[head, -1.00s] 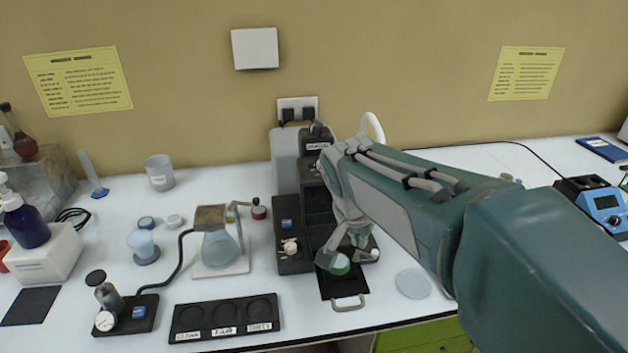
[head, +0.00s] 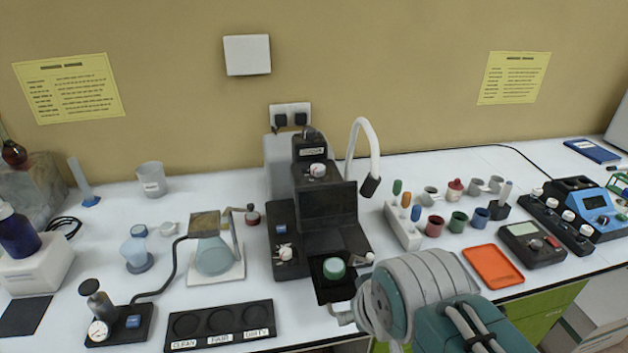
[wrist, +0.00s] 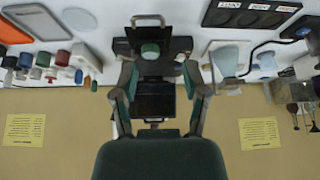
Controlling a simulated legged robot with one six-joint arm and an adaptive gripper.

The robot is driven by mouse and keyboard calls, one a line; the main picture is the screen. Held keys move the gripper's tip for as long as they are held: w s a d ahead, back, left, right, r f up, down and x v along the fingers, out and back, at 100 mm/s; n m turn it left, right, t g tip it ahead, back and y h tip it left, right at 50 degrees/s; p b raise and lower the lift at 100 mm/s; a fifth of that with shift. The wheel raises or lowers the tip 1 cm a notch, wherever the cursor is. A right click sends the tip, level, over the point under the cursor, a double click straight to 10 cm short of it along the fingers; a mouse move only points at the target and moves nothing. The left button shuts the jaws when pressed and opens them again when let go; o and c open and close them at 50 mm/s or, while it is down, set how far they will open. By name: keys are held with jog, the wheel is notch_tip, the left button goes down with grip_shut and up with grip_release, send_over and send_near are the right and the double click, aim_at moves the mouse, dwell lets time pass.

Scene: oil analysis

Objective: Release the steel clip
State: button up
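The glass flask (head: 214,255) stands on a white base at the centre left, under a brownish block (head: 205,222). A thin metal piece (head: 236,228) slants along its right side and may be the steel clip; its state is too small to tell. The flask also shows in the upside-down wrist view (wrist: 225,62). My gripper (wrist: 159,78) is open and empty, its fingers spread either side of the black instrument. It is apart from the flask. In the head view my wrist hides the fingers. A green-topped sample (head: 334,268) sits on the instrument's pulled-out tray.
The black instrument (head: 307,200) with a white gooseneck lamp (head: 362,150) stands right of the flask. A hose joins the flask to a pump (head: 120,318). A three-well black tray (head: 218,325) lies in front. Colored cups and an orange tray (head: 492,267) are at right.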

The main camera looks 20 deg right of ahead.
jog(key=m+g, duration=0.6)
jog(key=m, duration=1)
send_over(370, 255)
notch_tip(370, 255, down, 10)
jog(key=shift+f, duration=0.1)
grip_shut()
